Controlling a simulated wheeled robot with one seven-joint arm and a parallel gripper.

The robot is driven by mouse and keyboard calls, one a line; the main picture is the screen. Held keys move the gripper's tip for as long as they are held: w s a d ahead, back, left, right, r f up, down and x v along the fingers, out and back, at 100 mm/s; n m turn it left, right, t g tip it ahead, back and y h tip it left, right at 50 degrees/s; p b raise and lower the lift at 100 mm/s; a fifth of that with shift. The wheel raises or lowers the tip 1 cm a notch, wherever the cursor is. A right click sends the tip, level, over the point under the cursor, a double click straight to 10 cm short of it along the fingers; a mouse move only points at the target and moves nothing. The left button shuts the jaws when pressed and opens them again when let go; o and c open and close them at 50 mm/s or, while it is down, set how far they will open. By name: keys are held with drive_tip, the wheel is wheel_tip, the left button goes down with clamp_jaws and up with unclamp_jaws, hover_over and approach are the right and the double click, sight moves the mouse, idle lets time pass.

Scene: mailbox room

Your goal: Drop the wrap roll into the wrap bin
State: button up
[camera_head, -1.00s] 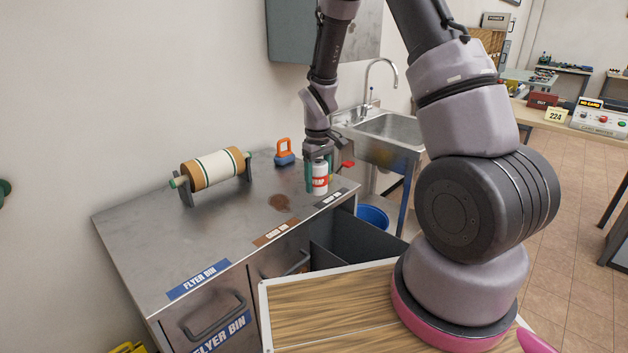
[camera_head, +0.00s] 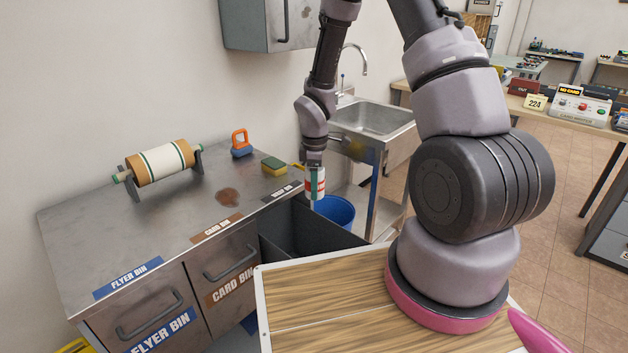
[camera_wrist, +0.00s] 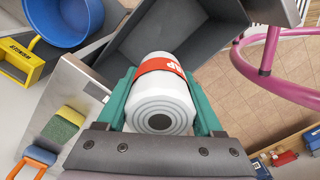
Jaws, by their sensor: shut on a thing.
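My gripper (camera_head: 314,192) is shut on the wrap roll (camera_head: 321,183), a white cylinder with a red label. In the wrist view the roll (camera_wrist: 160,100) sits between the green fingers, its ringed end towards the camera. The wrap bin (camera_head: 285,238) is a dark grey drawer, pulled open at the counter's right end. The wrist view shows its open inside (camera_wrist: 185,45) beyond the roll. The roll is held up in the air near the bin's far side. The small label on the counter edge above the bin is hard to read.
The card bin (camera_head: 225,258) and flyer bin (camera_head: 155,318) are shut. A blue bucket (camera_head: 338,210) stands behind the open drawer, by the sink.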

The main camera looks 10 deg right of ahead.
drive_tip(key=shift+f, duration=2.7)
drive_tip(key=o, duration=1.3)
drive_tip(key=shift+o, duration=0.2)
wheel_tip(320, 180, up, 11)
drive_tip(key=shift+f, duration=0.1)
